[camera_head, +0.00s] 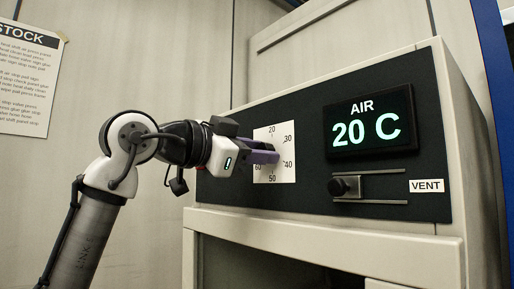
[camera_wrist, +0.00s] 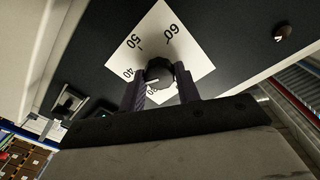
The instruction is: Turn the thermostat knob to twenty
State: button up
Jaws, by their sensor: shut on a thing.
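The thermostat knob (camera_wrist: 157,73) is dark and round with a short white mark on its face. It sits on a white dial card (camera_wrist: 190,42) printed with numbers up to 60. In the wrist view the white mark points left, roughly toward the 40 and 30 side; the exact reading is hard to tell. My gripper (camera_head: 266,151) is at the card in the head view, where its purple fingers hide the knob. In the wrist view one finger lies on each side of the knob, closed on it. The lit display (camera_head: 370,122) reads AIR 20 C.
A vent slider (camera_head: 345,187) with a dark knob and the VENT label (camera_head: 426,186) is right of the dial, below the display. The cabinet (camera_head: 450,120) has an open dark space underneath. A STOCK notice (camera_head: 28,80) hangs on the left wall.

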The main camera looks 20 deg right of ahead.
jog(key=n+t+p, duration=0.1)
jog(key=n+p, duration=0.1)
jog(key=n, duration=2)
jog(key=shift+f+n+p, duration=0.15)
jog(key=shift+n+p, duration=0.15)
jog(key=shift+n, duration=0.1)
jog(key=o, duration=1)
jog(key=shift+a, duration=0.1)
jog(key=b+v, duration=0.2)
jog(key=v, duration=1.1)
jog(key=shift+s+a+b, duration=0.1)
jog(key=shift+a+b, duration=0.25)
jog(key=shift+b, duration=0.05)
